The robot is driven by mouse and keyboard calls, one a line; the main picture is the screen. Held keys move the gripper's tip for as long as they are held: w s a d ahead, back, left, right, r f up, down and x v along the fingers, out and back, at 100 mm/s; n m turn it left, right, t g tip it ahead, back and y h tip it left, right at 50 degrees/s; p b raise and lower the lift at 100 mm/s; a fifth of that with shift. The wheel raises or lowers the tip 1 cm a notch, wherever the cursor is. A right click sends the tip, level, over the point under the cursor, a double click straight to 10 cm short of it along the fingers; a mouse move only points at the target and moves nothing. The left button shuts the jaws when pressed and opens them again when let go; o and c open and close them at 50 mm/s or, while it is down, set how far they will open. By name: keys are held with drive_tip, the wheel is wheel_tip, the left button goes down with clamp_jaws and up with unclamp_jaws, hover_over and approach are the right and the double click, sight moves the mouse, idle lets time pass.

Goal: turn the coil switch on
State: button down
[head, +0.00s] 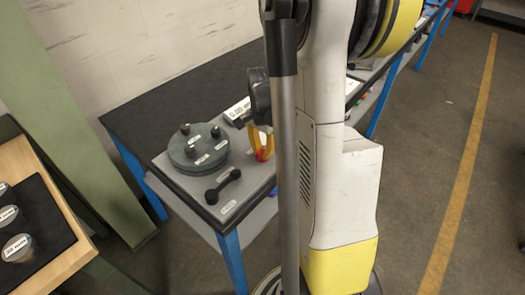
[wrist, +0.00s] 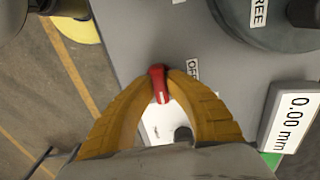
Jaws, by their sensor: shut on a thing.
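The coil switch shows a red lever (wrist: 159,83) above a small white plate (wrist: 158,127) in the wrist view. A partly hidden label (wrist: 191,70) beside it appears to read OFF. My gripper (wrist: 161,82) has its two yellow fingers closed around the red lever, one on each side. In the head view my gripper (head: 261,152) reaches down to the grey panel (head: 190,187), with red showing at its fingertips. The fingers hide part of the lever, and I cannot tell which position it is in.
A round grey-green disc (head: 187,156) with several dark knobs stands left of my gripper. A black bar-shaped handle (head: 222,186) lies in front. A white display (wrist: 294,118) reads 0.00 mm. A wooden table (head: 22,160) and green post (head: 75,120) stand left.

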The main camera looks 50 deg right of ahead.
sight(263, 150)
drive_tip(key=c, duration=1.4)
unclamp_jaws()
wheel_tip(263, 150, up, 12)
drive_tip(key=s+a+r+n+t, duration=0.1)
drive_tip(key=a+n+t, duration=0.1)
drive_tip(key=a+n, duration=0.3)
drive_tip(key=s+a+r+n+t, duration=0.1)
drive_tip(key=a+n, duration=0.5)
drive_tip(key=a, duration=0.6)
drive_tip(key=s+a+r+n+t, duration=0.1)
drive_tip(key=s+a+n+t, duration=0.2)
drive_tip(key=a+n, duration=0.3)
drive_tip(key=shift+s+a+r+t, duration=0.15)
drive_tip(key=shift+a+t, duration=0.15)
drive_tip(key=shift+a, duration=0.35)
drive_tip(key=shift+s+a+r+t, duration=0.1)
drive_tip(key=shift+a+t, duration=0.2)
drive_tip(key=shift+a, duration=0.3)
